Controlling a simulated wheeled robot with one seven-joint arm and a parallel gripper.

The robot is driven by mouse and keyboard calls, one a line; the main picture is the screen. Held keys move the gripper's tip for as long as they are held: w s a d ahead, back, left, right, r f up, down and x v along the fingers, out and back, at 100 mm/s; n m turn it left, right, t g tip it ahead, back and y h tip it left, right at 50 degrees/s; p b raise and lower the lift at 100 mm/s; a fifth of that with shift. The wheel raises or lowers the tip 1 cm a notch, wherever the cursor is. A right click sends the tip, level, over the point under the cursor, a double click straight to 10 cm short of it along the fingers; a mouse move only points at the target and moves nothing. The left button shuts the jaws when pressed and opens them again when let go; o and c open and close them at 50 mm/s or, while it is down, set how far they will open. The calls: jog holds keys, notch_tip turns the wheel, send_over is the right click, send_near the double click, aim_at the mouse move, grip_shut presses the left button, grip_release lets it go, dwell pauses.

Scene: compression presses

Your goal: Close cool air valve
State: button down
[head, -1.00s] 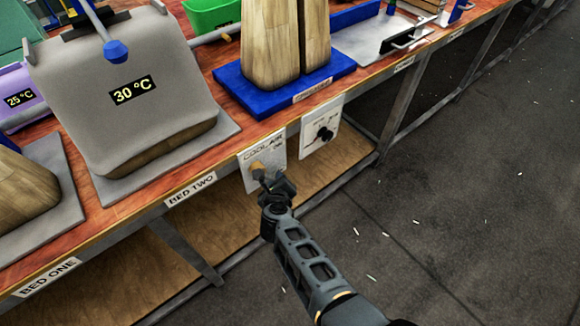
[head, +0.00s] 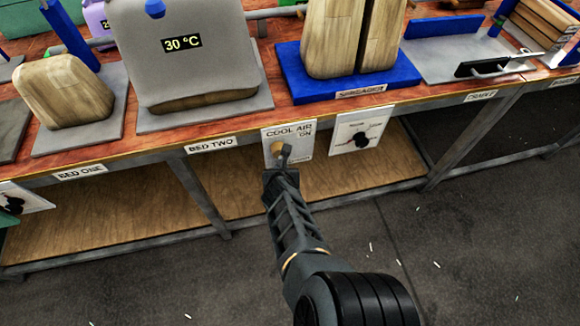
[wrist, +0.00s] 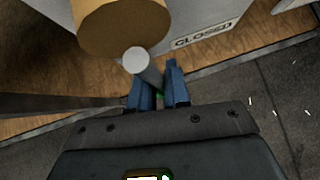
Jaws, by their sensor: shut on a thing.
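The cool air valve is a yellow-brown round knob (head: 277,148) with a grey lever on a white panel (head: 305,146) marked COOL AIR and ON, below the bench edge. In the wrist view the knob (wrist: 122,25) is at the top and its grey lever (wrist: 140,62) reaches down to my blue fingers. A CLOSED label (wrist: 205,34) is to the right of the knob. My gripper (wrist: 160,90) is shut on the lever, its fingers on either side of the lever's end. In the head view my gripper (head: 282,168) is just below the knob and partly hides the lever.
A second white panel with a black knob (head: 360,138) is close on the right. The bench edge and the BED TWO label (head: 210,146) are above and left. A wooden lower shelf (head: 160,215) lies behind my arm. The grey floor in front is open.

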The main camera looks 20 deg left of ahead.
jog(key=shift+s+d+f, duration=0.2)
jog(key=shift+s+f, duration=0.15)
jog(key=shift+f, duration=0.05)
jog(key=c, duration=1.2)
grip_release()
jog(key=shift+w+a+r, duration=0.1)
jog(key=shift+a, duration=0.05)
jog(key=shift+r, duration=0.2)
